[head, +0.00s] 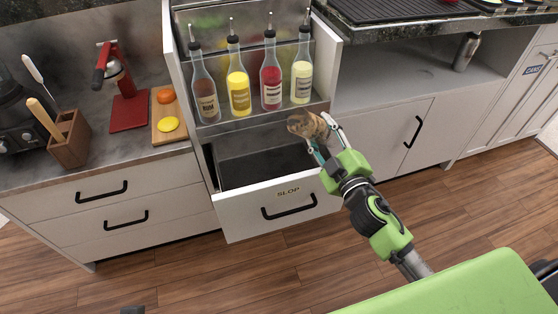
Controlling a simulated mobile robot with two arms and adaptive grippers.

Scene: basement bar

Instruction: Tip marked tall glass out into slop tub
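A glass (305,124) with a brownish look is in my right gripper (322,134), in the head view. The glass is tilted well over, one end pointing up and left, above the right side of the slop tub. The fingers are closed around its lower right part and hide some of it. No mark on the glass can be made out, nor whether liquid is leaving it. The slop tub (284,206) is a pulled-out drawer with a dark inside and SLOP on its white front. My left gripper is not in view.
Several bottles with pourers, among them a yellow one (239,92) and a red one (271,86), stand on a shelf right behind the tub. A red press (115,72), a cutting board (165,118) with fruit and a wooden utensil box (70,140) are on the left counter.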

